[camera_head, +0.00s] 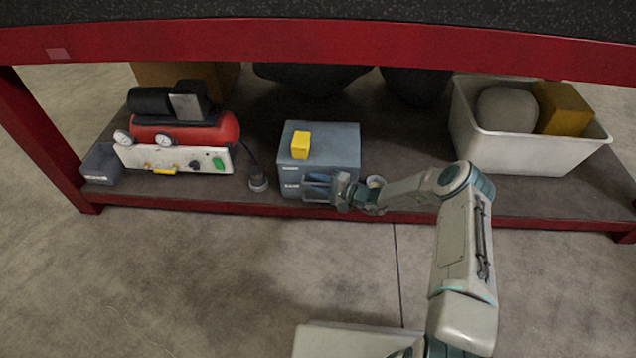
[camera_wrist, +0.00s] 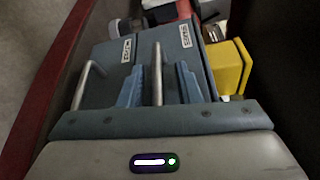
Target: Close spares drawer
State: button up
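A grey-blue two-drawer cabinet (camera_head: 343,145) stands on the lower shelf. Its front also shows in the wrist view (camera_wrist: 105,70), turned sideways, with two white labels. The label beside the yellow block's side seems to read SPARES (camera_wrist: 186,36). One bar handle (camera_wrist: 157,75) lies between my gripper's fingers. Another handle (camera_wrist: 86,83) is to the left in the wrist view. My gripper (camera_head: 345,190) is at the cabinet's front right; in the wrist view its blue fingers (camera_wrist: 160,72) are apart, with gaps beside the bar. How far either drawer stands out is hard to tell.
A yellow block (camera_head: 300,145) sits on the cabinet. A red compressor (camera_head: 185,130) and a plug or puck (camera_head: 258,183) are to the left. A white bin (camera_head: 530,150) is to the right. The red tabletop edge (camera_head: 320,38) hangs above; the floor in front is clear.

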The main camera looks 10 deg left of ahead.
jog(key=shift+s+d, duration=0.1)
jog(key=p+v, duration=0.4)
jog(key=v, duration=0.9)
jog(key=shift+d, duration=0.25)
jog(key=shift+s, duration=0.1)
jog(key=s+r+n+g+h+p, duration=0.25)
jog(key=r+p, duration=0.25)
jog(key=r, duration=0.7)
jog(key=s+r+n+g+h+p, duration=0.25)
jog(key=s+r+p, duration=0.2)
jog(key=r, duration=0.75)
jog(key=s+r+n+g+h+p, duration=0.25)
jog(key=r+p, duration=0.25)
jog(key=r, duration=0.7)
jog(key=s+d+r+t+h+p, duration=0.1)
jog(key=s+r+p, duration=0.4)
jog(key=r, duration=0.6)
jog(key=s+d+r+m+t+h+p, duration=0.1)
jog(key=s+d+r+h+p, duration=0.3)
jog(key=s+r, duration=0.6)
jog(key=s+d+r+t+h+p, duration=0.2)
jog(key=s+d+r+p, duration=0.3)
jog(key=r, duration=0.8)
jog(key=shift+s+d+r+m+t+h+p, duration=0.35)
jog(key=shift+s+h+p, duration=0.4)
jog(key=shift+s+p, duration=0.6)
